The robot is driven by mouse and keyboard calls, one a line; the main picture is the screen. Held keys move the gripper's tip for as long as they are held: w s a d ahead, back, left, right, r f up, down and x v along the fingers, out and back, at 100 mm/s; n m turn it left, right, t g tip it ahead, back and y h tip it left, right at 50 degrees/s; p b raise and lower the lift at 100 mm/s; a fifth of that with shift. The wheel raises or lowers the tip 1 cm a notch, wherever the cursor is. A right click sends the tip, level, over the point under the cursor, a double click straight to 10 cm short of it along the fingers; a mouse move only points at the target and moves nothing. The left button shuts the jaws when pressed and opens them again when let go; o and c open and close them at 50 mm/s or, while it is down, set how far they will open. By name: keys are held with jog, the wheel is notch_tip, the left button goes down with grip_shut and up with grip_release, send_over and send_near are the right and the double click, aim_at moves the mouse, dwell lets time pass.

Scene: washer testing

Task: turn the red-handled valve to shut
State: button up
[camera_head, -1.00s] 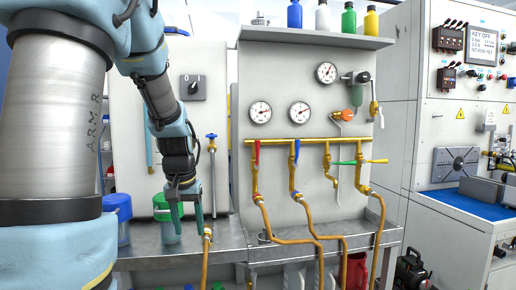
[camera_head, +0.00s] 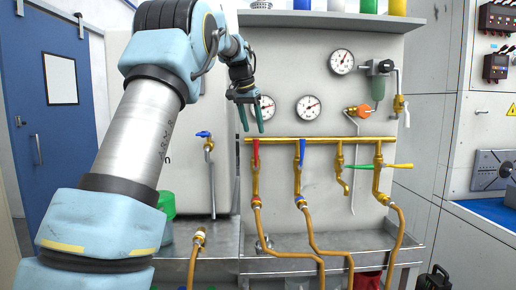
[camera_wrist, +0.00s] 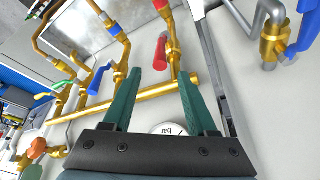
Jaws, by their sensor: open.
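The red-handled valve (camera_head: 256,153) is at the left end of the brass manifold pipe (camera_head: 330,140) on the grey panel. Its narrow red lever stands upright, in line with the brass pipe below. My gripper (camera_head: 252,126) is open and empty, with its green fingers pointing down just above the red lever in the head view. In the wrist view the red lever (camera_wrist: 161,52) shows just beyond and between the fingertips (camera_wrist: 158,76), apart from both as far as I can tell.
A blue-handled valve (camera_head: 302,152) is just right of the red one. Farther right are a green lever (camera_head: 398,166) and an orange knob (camera_head: 362,111). Gauges (camera_head: 308,108) sit above the manifold. A separate blue-handled tap (camera_head: 204,134) is to the left. Hoses (camera_head: 290,254) hang below.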

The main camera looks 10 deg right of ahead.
aim_at(258, 148)
jog(key=p+x, duration=0.1)
jog(key=x, duration=0.8)
jog(key=shift+f+p, duration=0.1)
jog(key=shift+p, duration=0.2)
grip_shut()
dwell(1.0)
